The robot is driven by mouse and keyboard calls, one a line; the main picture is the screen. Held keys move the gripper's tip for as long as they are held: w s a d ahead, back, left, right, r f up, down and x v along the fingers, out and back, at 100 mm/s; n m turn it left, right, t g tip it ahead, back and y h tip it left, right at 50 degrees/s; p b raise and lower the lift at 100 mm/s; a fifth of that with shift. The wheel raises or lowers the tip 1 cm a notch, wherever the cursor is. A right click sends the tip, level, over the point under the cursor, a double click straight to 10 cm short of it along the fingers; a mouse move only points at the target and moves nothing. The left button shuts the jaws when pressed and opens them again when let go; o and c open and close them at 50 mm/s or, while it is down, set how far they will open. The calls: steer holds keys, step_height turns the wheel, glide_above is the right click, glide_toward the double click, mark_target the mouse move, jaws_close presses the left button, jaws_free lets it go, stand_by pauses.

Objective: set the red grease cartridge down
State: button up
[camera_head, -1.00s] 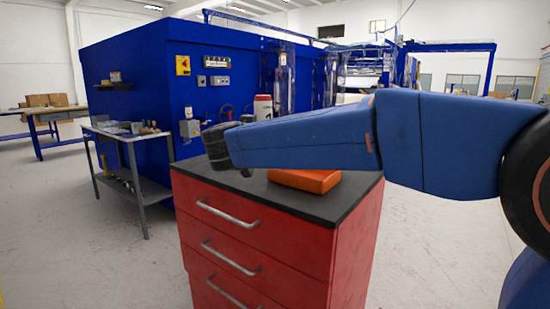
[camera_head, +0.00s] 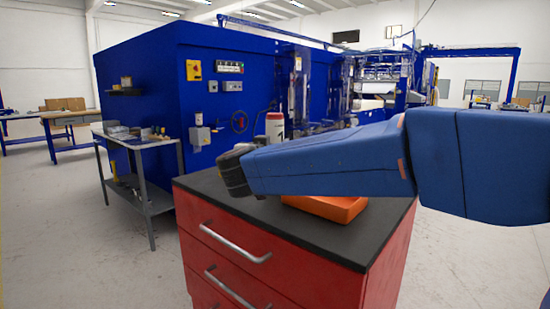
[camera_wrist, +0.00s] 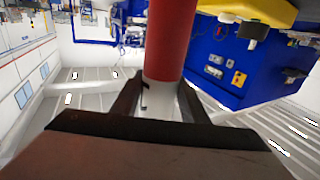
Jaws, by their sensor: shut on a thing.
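In the wrist view, the red grease cartridge (camera_wrist: 170,40) stands between the two dark fingers of my gripper (camera_wrist: 160,92), which is shut on it. The cartridge is red, with a pale end near the fingers; its far end runs out of the frame. In the head view my blue arm reaches left over a red drawer cabinet (camera_head: 275,255) with a dark top, and my fingers are hidden. A white cylinder with a reddish upper end (camera_head: 274,127) shows just behind the arm; I cannot tell whether it is the held cartridge.
An orange case (camera_head: 330,208) lies on the cabinet top, partly behind my arm. The top's front left is bare. A grey side table (camera_head: 135,141) with small items stands left, before a large blue machine (camera_head: 150,70). A yellow object (camera_wrist: 250,11) shows in the wrist view.

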steer(key=shift+f, duration=1.75)
steer(key=shift+f, duration=0.1)
steer(key=o, duration=1.4)
steer(key=shift+o, duration=0.2)
steer(key=shift+s, duration=0.2)
steer(key=v, duration=1.1)
steer(key=shift+s, duration=0.25)
steer(key=shift+a, duration=0.1)
